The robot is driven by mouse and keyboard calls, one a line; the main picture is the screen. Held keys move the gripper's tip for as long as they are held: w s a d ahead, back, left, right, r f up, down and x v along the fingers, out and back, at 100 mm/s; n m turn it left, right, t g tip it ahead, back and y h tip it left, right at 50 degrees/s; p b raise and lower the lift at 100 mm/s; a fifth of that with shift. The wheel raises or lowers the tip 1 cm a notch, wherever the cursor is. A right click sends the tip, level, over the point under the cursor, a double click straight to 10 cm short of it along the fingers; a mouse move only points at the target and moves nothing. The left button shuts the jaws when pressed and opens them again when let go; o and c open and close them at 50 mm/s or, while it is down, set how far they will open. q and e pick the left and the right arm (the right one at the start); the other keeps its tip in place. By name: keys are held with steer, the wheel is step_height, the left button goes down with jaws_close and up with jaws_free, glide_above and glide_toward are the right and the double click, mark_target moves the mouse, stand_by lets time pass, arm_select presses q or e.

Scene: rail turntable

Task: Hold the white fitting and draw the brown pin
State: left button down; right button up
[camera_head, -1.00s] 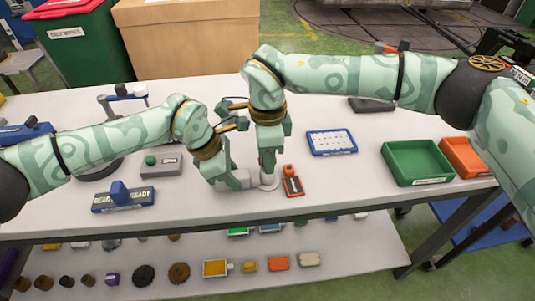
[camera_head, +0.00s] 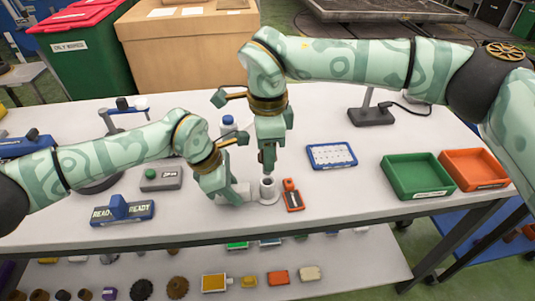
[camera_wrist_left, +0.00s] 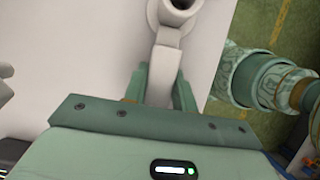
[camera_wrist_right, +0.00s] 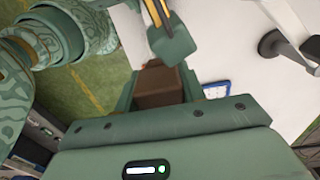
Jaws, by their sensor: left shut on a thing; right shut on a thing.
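The white fitting (camera_head: 268,193) stands upright on the table, with a round open top and a stub to the left. My left gripper (camera_head: 236,191) is shut on that stub; in the left wrist view the stub (camera_wrist_left: 163,72) sits between the fingers and the ring-shaped mouth (camera_wrist_left: 179,12) lies beyond. My right gripper (camera_head: 268,148) is above the fitting and shut on the brown pin. The pin shows as a brown block (camera_wrist_right: 158,86) between the fingers in the right wrist view. In the head view I cannot tell whether its lower end clears the mouth.
An orange-red holder (camera_head: 292,196) stands right beside the fitting. A blue-rimmed tray (camera_head: 331,167), a green bin (camera_head: 392,180) and an orange bin (camera_head: 452,180) lie to the right. A blue sign stand (camera_head: 143,212) and a grey box (camera_head: 162,186) lie left. The front table edge is close.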

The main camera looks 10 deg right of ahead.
arm_select(q)
steer(key=shift+f, duration=0.1)
arm_select(e)
steer(key=shift+r, duration=0.3)
steer(key=shift+r, duration=0.1)
steer(key=shift+r, duration=2.4)
arm_select(q)
steer(key=c, duration=1.1)
jaws_free()
steer(key=shift+o, duration=0.2)
steer(key=v, duration=1.2)
arm_select(e)
steer(key=shift+f, duration=0.1)
